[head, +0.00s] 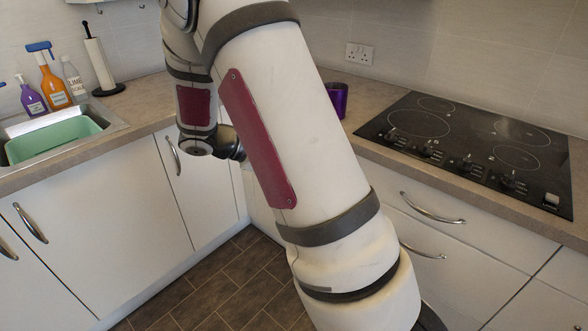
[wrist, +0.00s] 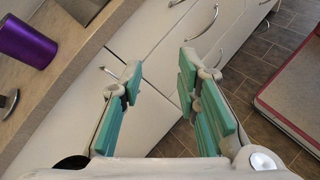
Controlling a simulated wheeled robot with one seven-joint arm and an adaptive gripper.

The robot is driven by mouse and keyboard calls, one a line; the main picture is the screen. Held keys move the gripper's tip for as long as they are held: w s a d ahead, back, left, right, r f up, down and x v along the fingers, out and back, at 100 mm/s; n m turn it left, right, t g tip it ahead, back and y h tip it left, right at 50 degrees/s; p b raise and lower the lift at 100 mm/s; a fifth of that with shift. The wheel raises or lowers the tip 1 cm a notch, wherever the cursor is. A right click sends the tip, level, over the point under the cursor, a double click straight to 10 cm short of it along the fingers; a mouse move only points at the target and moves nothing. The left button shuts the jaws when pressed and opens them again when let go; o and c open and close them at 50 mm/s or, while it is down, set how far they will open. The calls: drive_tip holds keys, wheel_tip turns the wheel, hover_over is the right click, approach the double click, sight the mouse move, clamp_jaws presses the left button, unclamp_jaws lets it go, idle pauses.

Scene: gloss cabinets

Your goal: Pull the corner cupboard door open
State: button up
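My gripper (wrist: 160,75) is open, its two teal-padded fingers apart with nothing between them. Beyond and below it in the wrist view is a white cupboard door (wrist: 155,120), with a curved metal handle (wrist: 110,73) just left of the left fingertip, apart from it. In the head view my arm covers most of this front and the gripper; only a dark part shows by the corner. Another closed white door (head: 205,190) with a handle (head: 173,155) stands left of the corner. I cannot tell for certain which is the corner cupboard door.
A black hob (head: 470,140) and a purple cup (head: 338,97) are on the right worktop. Drawers with handles (head: 432,208) are below. A sink with a green basin (head: 52,140) and bottles are left. The tiled floor (head: 225,285) is clear.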

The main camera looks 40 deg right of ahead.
drive_tip(key=w+d+f+n+t+h+b, duration=0.1)
drive_tip(key=w+d+f+n+h+b, duration=0.25)
drive_tip(key=f, duration=0.65)
drive_tip(key=w+d+f+n+t+h+b, duration=0.1)
drive_tip(key=w+d+f+n+t+h, duration=0.15)
drive_tip(key=w+d+f+n, duration=0.6)
drive_tip(key=s+d+m, duration=0.1)
drive_tip(key=d, duration=0.2)
drive_tip(key=s+d+f+m, duration=0.1)
drive_tip(key=s+d, duration=0.1)
drive_tip(key=d, duration=0.1)
drive_tip(key=s+d+f+g, duration=0.1)
drive_tip(key=d, duration=0.3)
drive_tip(key=shift+s+m+h, duration=0.2)
drive_tip(key=shift+m+h, duration=0.2)
clamp_jaws()
